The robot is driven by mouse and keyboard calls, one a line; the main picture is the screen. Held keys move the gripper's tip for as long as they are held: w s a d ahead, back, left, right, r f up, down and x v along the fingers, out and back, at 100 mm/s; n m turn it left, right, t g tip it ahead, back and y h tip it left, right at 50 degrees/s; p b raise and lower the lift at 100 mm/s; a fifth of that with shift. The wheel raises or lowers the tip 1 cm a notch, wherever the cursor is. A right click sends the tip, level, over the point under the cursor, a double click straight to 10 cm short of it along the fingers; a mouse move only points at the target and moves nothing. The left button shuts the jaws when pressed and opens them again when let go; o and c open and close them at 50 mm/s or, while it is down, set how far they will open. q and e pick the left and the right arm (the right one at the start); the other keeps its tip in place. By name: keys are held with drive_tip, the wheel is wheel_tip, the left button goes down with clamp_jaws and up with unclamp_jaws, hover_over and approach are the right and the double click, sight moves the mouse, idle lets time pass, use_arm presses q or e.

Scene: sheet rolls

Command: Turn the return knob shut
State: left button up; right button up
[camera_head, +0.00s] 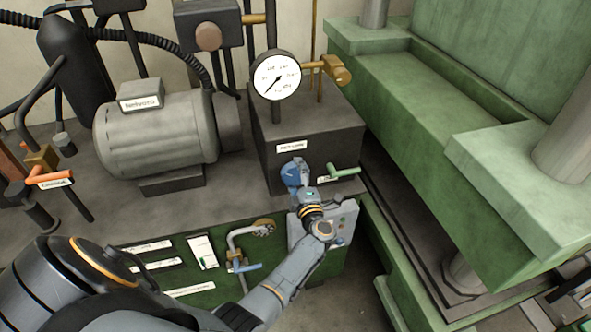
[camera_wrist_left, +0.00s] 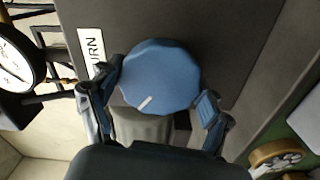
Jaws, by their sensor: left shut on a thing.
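The return knob is blue and many-sided with a short white mark on its face; it shows in the left wrist view (camera_wrist_left: 165,72) and in the head view (camera_head: 291,172). It sits on the front of a dark box (camera_head: 318,128), below a white label (camera_head: 291,146) whose end reads "URN" in the left wrist view (camera_wrist_left: 91,52). The white mark points toward the lower left in the wrist view. My left gripper (camera_wrist_left: 152,103) is shut on the knob, one finger on each side. In the head view my left gripper (camera_head: 297,184) partly covers the knob. My right gripper is not in view.
A green-handled lever (camera_head: 343,170) stands close right of my left gripper. A round gauge (camera_head: 276,75) rises above the box. A grey motor (camera_head: 157,134) stands left, and a large green press (camera_head: 430,110) stands right. A blue-handled tap (camera_head: 244,267) is below.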

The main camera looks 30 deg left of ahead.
use_arm(q)
drive_tip(key=m+p, duration=0.3)
drive_tip(key=m, duration=0.2)
drive_tip(key=shift+r+m, duration=0.1)
drive_tip(key=shift+m, duration=0.2)
drive_tip(key=m+p, duration=0.1)
drive_tip(key=m, duration=0.2)
drive_tip(key=shift+m+p, duration=0.35)
drive_tip(key=shift+m, duration=0.65)
drive_tip(key=o, duration=1.1)
